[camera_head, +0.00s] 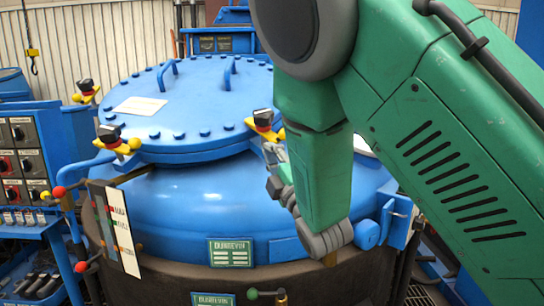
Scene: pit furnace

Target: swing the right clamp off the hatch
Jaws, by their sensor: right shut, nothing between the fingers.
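The blue round hatch (190,100) lies closed on the blue furnace vessel (190,200), with bolts around its rim. The right clamp (263,122), yellow with a black top, stands at the right front edge of the hatch. My right arm comes down from the upper right and covers the hatch's right side. My right gripper (272,155) is shut and empty, just below the right clamp and partly hidden by my green forearm. I cannot tell if it touches the clamp. My left gripper is not in view.
Two more clamps sit at the hatch's left edge, one at the front (113,138) and one farther back (85,92). A control box (22,160) stands at the left. A lever with a red ball (59,192) and a marked plate (116,228) stand at the vessel's left front.

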